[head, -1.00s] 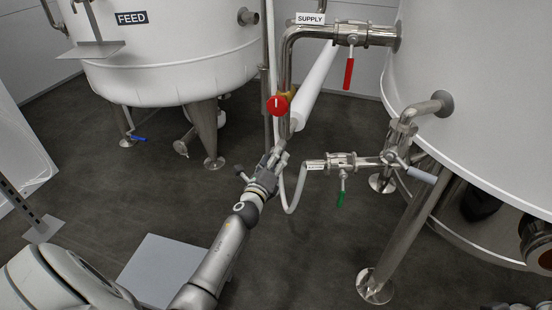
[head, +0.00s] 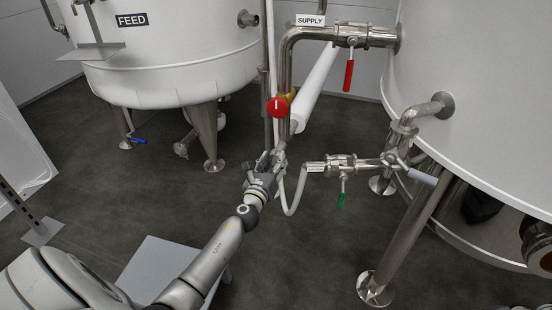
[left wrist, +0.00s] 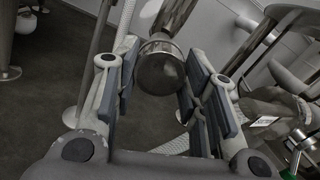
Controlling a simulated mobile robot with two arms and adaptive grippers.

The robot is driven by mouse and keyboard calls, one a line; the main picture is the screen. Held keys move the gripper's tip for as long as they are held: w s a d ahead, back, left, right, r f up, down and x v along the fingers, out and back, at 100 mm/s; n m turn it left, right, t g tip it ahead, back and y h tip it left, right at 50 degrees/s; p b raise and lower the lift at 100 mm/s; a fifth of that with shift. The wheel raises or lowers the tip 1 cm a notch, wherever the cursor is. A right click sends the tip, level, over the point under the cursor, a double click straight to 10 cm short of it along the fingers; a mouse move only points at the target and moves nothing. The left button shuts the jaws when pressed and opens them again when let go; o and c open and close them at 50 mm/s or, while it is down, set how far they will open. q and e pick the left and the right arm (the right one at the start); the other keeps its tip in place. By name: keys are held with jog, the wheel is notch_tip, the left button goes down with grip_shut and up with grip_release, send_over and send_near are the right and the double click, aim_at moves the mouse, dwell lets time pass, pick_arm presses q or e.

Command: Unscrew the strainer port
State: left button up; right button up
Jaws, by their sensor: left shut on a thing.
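The strainer port's round metal cap (left wrist: 162,68) shows in the left wrist view at the lower end of a steel pipe, between my two finger pads. My left gripper (left wrist: 163,85) is shut on this cap, one finger on each side. In the head view my left gripper (head: 274,160) is at the foot of the vertical steel pipe (head: 284,70), below the red round knob (head: 277,107). There the gripper hides most of the cap. I cannot tell how far the cap is turned. My right gripper is not in view.
A red-handled valve (head: 348,72) is above. The feed tank (head: 165,55) stands at left, another tank (head: 480,110) at right. The floor between is clear.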

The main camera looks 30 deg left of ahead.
pick_arm(q)
grip_shut()
jog(key=n, duration=0.4)
jog(key=shift+b, duration=0.35)
jog(key=shift+n, duration=0.6)
jog(key=n, duration=0.5)
jog(key=n+p, duration=0.1)
jog(key=n, duration=0.3)
jog(key=shift+d+r, duration=0.1)
jog(key=shift+n, duration=0.7)
